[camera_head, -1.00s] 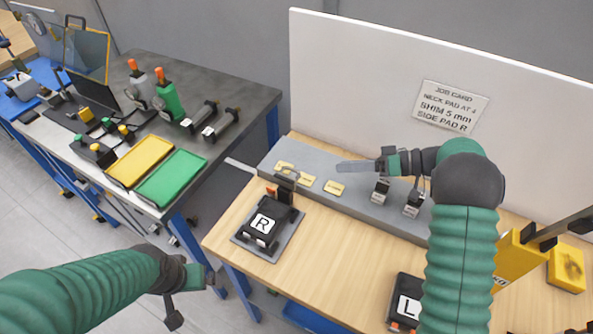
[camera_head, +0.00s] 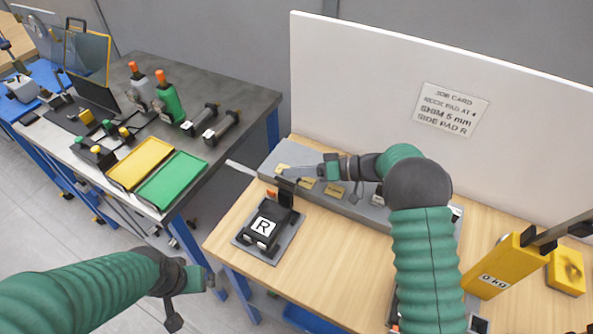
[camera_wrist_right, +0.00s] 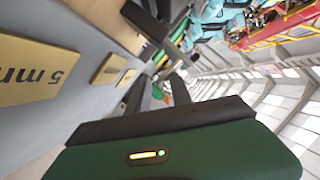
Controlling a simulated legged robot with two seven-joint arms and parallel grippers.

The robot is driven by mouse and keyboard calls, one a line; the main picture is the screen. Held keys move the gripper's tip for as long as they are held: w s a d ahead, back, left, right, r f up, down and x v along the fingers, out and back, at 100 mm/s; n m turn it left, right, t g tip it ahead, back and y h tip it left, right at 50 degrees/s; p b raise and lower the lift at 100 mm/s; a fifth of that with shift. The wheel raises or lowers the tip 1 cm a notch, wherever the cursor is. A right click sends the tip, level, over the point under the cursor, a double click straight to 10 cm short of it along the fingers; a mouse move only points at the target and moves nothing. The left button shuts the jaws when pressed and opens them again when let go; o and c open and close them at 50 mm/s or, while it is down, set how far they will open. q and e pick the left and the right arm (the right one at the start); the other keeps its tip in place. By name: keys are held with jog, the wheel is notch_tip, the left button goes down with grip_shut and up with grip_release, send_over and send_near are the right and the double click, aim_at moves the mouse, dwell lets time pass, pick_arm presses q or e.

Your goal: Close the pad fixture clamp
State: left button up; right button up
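The pad fixture (camera_head: 282,246) is a grey plate on the wooden bench, carrying a black pad (camera_head: 264,226) marked R. Its clamp (camera_head: 287,188) stands up at the back edge of the fixture, with an orange part (camera_head: 271,193) beside it. My left gripper (camera_head: 192,296) hangs at lower left, away from the fixture.
A grey shim block (camera_head: 350,208) with yellow shims, one a 5 mm shim (camera_wrist_right: 35,70), lies behind the fixture. A white board (camera_head: 380,85) stands at the back. A yellow 0-kg block (camera_head: 498,268) is at the right. Bare wood (camera_head: 325,262) lies right of the fixture.

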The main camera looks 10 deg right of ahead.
grip_shut()
jog(key=shift+s+n+p, duration=0.15)
jog(key=shift+n+p, duration=0.15)
jog(key=shift+p, duration=0.1)
dwell(0.4)
jog(key=shift+r+h, duration=0.1)
jog(key=shift+h, duration=0.2)
